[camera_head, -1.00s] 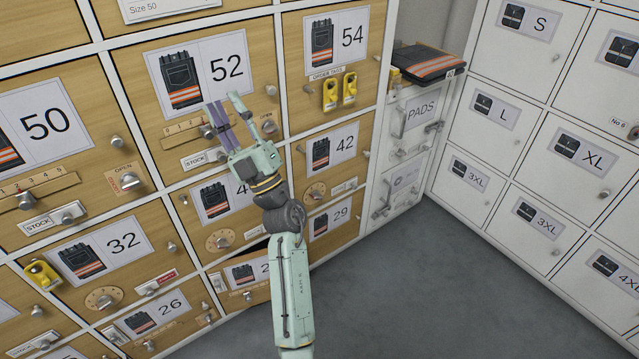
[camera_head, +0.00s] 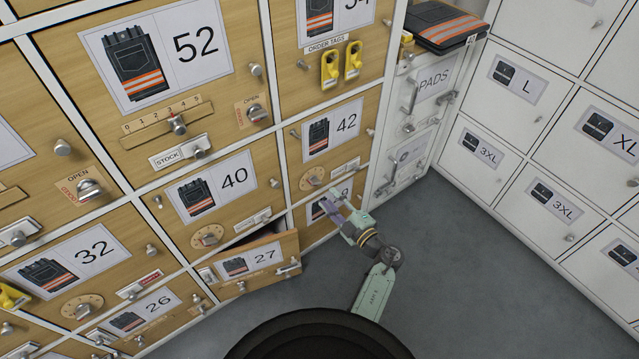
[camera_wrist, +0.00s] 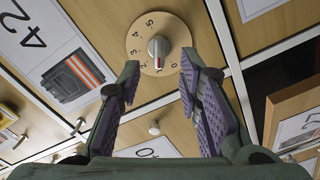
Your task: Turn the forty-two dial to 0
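The forty-two dial (camera_wrist: 158,44) is a round wooden plate with numbers around a silver knob on the 42 door. In the wrist view the knob's red mark points down, near the low numbers; the exact number is hard to read. In the head view the dial (camera_head: 312,179) sits at the lower left of the 42 door (camera_head: 333,135). My gripper (camera_head: 332,200) is just below and right of it there. In the wrist view my gripper (camera_wrist: 188,80) is open and empty, its purple-padded fingers apart from the dial.
Drawer 27 (camera_head: 252,263) stands partly open, below and left of my gripper. Yellow order tags (camera_head: 341,64) hang above the 42 door. White lockers (camera_head: 517,80) stand at the right. Grey floor (camera_head: 450,260) is clear.

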